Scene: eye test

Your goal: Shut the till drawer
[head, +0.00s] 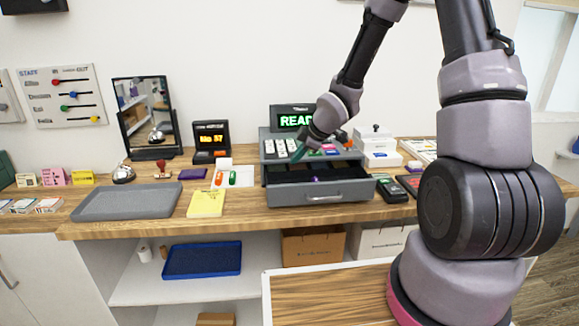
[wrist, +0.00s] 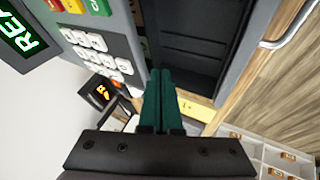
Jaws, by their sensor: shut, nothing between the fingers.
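The grey till (head: 265,150) stands on the wooden counter, its display lit green with "REA" readable. Its till drawer (head: 290,196) is out toward me, showing a dark inside, with a bar handle on its front. In the wrist view the open drawer (wrist: 190,40) shows at the top, its handle at the upper right. My gripper (head: 298,156) has green fingers, shut and empty, near the till's keys and above the back left of the drawer. In the wrist view the fingers of my gripper (wrist: 166,75) lie together beside the drawer's inside. Contact cannot be told.
A grey tray (head: 125,203) and a yellow pad (head: 206,204) lie left of the drawer on the counter. A card terminal (head: 391,190) sits close to its right. A bell (head: 122,173) and mirror (head: 145,115) stand further left. Space in front of the drawer looks clear.

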